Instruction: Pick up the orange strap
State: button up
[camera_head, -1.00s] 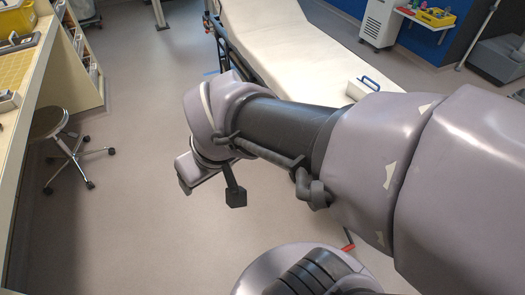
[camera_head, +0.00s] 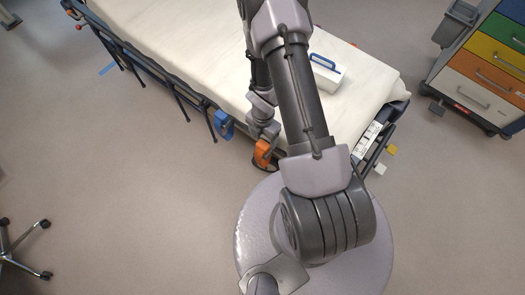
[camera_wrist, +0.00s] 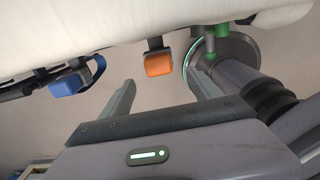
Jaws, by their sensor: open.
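The orange strap (camera_head: 262,153) hangs at the near side edge of the stretcher (camera_head: 185,60), right by the end of my arm in the head view. In the wrist view the orange strap (camera_wrist: 158,64) shows as an orange block on a dark band under the white mattress edge. My gripper (camera_wrist: 160,88) is open, with its two fingers apart. The strap appears beyond the fingertips and between them in the picture, with nothing held. In the head view my arm hides part of the stretcher side, and the fingers are hard to make out.
A blue strap (camera_head: 224,124) hangs left of the orange one; it also shows in the wrist view (camera_wrist: 70,84). A white box with a blue handle (camera_head: 326,72) lies on the mattress. A coloured drawer cart (camera_head: 490,62) stands at right. The floor at left is mostly clear.

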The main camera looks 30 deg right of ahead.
aim_at(263, 144)
notch_tip(263, 144, down, 3)
jog(key=shift+s+a+r+b, duration=0.1)
jog(key=shift+r+b, duration=0.05)
jog(key=shift+b, duration=0.5)
jog(key=f+b, duration=0.4)
jog(key=f, duration=0.1)
jog(key=shift+w+d+f, duration=0.2)
jog(key=shift+w, duration=0.05)
jog(key=shift+r, duration=0.25)
jog(key=shift+c, duration=0.8)
jog(key=c, duration=1.3)
notch_tip(263, 144, up, 10)
jog(key=p, duration=1)
